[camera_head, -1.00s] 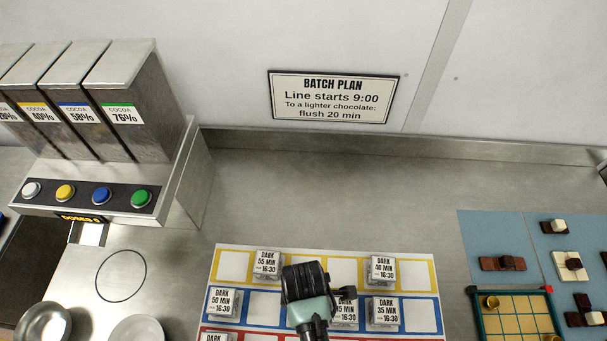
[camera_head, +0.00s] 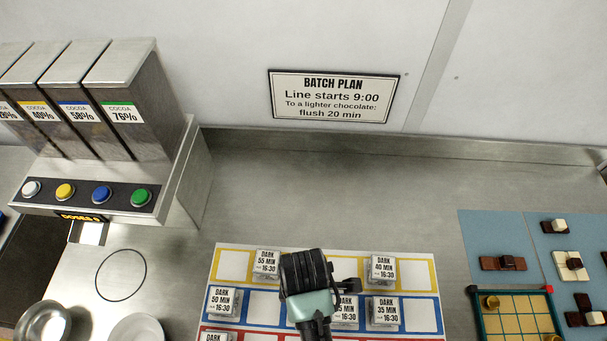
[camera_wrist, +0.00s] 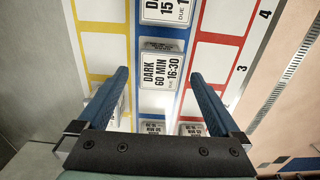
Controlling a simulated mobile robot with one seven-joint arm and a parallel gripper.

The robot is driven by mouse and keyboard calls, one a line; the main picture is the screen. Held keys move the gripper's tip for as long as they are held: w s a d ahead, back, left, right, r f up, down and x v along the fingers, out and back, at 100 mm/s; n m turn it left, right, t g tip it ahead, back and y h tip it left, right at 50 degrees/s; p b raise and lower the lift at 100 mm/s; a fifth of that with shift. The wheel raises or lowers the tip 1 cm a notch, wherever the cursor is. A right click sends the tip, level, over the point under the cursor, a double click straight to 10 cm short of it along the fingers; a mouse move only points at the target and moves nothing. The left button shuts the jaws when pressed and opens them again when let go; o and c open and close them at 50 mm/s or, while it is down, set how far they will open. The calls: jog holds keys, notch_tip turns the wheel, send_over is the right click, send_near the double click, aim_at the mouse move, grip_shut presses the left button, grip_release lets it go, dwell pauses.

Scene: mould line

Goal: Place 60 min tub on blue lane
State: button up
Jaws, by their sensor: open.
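The 60 min tub (camera_wrist: 162,72), a pale tub with a label reading DARK 60 MIN, due 16:30, shows in the wrist view in the blue lane (camera_wrist: 152,107). It lies between the two blue fingers of my gripper (camera_wrist: 160,76), which are open, one on each side. Gaps show between the fingers and the tub. In the head view my arm hides the fingertips and this tub. The blue lane also shows there as the middle row (camera_head: 260,306) of the lane board.
In the head view, other tubs stand in the blue lane, including a 50 min tub (camera_head: 223,301) and a 35 min tub (camera_head: 384,311). The yellow lane (camera_head: 233,265) holds a 55 min tub (camera_head: 266,262) and a 40 min tub (camera_head: 382,268). A cocoa dispenser (camera_head: 120,120) stands left.

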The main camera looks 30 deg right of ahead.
jog(key=w+a+r+m+t+h, duration=0.15)
jog(key=w+r+t, duration=0.5)
jog(key=r, duration=0.65)
jog(key=w+r+m+t, duration=0.3)
jog(key=w+r, duration=0.6)
jog(key=r, duration=0.4)
jog(key=w+a+r+m+t+h, duration=0.15)
jog(key=w+r+t, duration=0.45)
jog(key=r, duration=0.8)
jog(key=s+a+r+m+t+y, duration=0.1)
jog(key=s+a+r+t, duration=0.1)
jog(key=r, duration=0.8)
jog(key=s+a+r+m+t, duration=0.2)
jog(key=s+r+t, duration=0.3)
jog(key=r, duration=0.5)
jog(key=s+a+r+m+t+y, duration=0.1)
jog(key=r+t, duration=0.4)
jog(key=r, duration=0.6)
jog(key=s+a+m, duration=0.1)
jog(key=s, duration=0.1)
jog(key=shift+s+a+y, duration=0.2)
jog(key=shift+s+y, duration=0.1)
